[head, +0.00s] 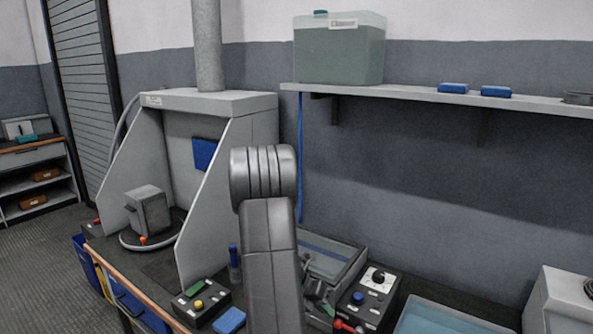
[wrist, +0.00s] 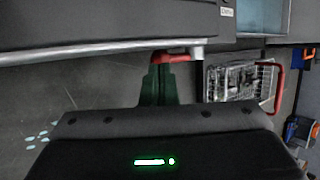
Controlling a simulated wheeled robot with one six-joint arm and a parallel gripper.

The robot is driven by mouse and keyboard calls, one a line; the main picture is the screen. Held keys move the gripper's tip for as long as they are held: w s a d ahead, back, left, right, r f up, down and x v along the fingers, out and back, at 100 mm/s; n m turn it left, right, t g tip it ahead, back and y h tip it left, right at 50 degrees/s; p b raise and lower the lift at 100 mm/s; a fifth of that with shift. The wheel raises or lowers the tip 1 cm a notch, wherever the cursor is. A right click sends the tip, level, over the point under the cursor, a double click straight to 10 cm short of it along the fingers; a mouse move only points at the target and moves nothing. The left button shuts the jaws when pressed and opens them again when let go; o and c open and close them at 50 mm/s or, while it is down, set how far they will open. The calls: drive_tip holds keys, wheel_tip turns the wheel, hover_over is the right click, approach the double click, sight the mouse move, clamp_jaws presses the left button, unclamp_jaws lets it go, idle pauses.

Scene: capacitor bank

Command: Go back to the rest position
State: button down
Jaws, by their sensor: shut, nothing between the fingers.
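My gripper (wrist: 160,70) shows in the wrist view as dark green fingers close together, with nothing seen between them. A red and white piece (wrist: 172,57) appears right at the fingertips; I cannot tell whether they touch it. In the head view my grey arm rises through the middle of the picture and bends at the top. It hides part of the bench, and the gripper cannot be made out clearly there.
A wire basket (wrist: 238,82) with a red handle lies right of the fingers. The bench holds a fume hood (head: 215,103), a clear tank (head: 328,258), control boxes (head: 366,303) and a blue tray (head: 440,318). A shelf (head: 420,94) carries a large liquid container (head: 338,55).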

drive_tip(key=shift+d+f+b, duration=0.2)
drive_tip(key=shift+f+b, duration=0.3)
drive_tip(key=shift+b, duration=0.05)
drive_tip(key=shift+d+f+b, duration=0.15)
drive_tip(key=shift+f+b, duration=0.35)
drive_tip(key=shift+b, duration=0.05)
drive_tip(key=shift+s+d+r+b, duration=0.25)
drive_tip(key=shift+d+r+b, duration=0.15)
drive_tip(key=shift+r, duration=0.3)
drive_tip(key=shift+s+d+r+t+y+b, duration=0.1)
drive_tip(key=shift+r+t+y+b, duration=0.2)
drive_tip(key=shift+r+y+b, duration=0.15)
drive_tip(key=w+p+v, duration=0.1)
drive_tip(key=v, duration=1.3)
drive_tip(key=shift+s+p, duration=0.4)
drive_tip(key=shift+s, duration=0.05)
